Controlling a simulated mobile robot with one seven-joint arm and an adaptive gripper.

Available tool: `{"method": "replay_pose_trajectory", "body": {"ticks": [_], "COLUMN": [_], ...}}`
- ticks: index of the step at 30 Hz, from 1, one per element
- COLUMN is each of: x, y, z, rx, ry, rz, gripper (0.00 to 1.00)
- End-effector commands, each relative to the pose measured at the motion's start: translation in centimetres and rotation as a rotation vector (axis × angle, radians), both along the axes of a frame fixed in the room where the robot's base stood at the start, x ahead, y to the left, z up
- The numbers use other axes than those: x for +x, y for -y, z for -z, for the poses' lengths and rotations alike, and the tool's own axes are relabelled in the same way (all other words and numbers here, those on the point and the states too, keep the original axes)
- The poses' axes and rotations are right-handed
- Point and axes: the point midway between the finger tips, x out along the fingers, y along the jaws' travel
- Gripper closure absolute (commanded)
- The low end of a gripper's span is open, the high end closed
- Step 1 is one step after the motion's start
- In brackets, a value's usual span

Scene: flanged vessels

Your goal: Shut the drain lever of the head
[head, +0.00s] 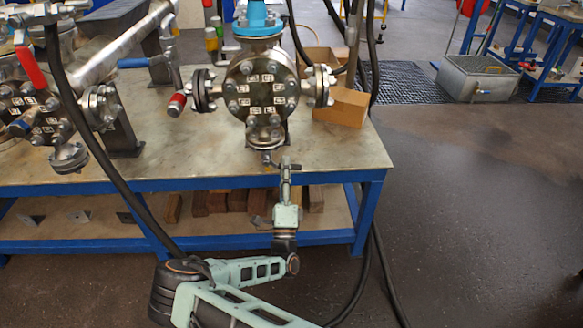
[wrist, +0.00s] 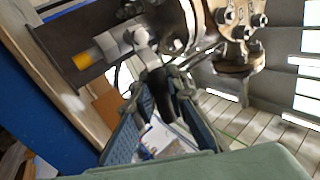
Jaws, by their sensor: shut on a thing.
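The head (head: 262,85) is a round steel flanged vessel with a bolted front plate, upright on the bench. A small drain valve (head: 267,157) hangs below its bottom flange, and it also shows in the wrist view (wrist: 140,38). My gripper (head: 286,167) is just in front of and below this flange. In the wrist view its two blue pads (wrist: 158,115) are on either side of the dark drain lever (wrist: 156,82), closed on it. The lever's far end is partly hidden between the pads. Its exact angle is hard to tell.
The bench (head: 345,150) has a blue frame and a lower shelf with wooden blocks. A red-tipped lever (head: 177,104) sticks out left of the head. Black hoses hang nearby.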

Motion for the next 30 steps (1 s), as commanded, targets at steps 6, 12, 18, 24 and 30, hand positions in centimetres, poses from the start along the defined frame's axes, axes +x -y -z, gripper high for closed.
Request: {"method": "replay_pose_trajectory", "body": {"ticks": [6, 12, 18, 24, 30], "x": [-0.06, -0.06, -0.05, -0.05, -0.03], "y": [-0.38, -0.54, -0.59, -0.59, -0.62], "z": [-0.54, -0.67, -0.71, -0.72, -0.73], "rx": [-0.094, -0.132, -0.141, -0.141, -0.139], "ry": [0.0, 0.0, 0.0, 0.0, 0.0], "rz": [0.003, 0.004, 0.004, 0.004, 0.003], "gripper": [1.0, 1.0, 1.0, 1.0, 0.69]}}
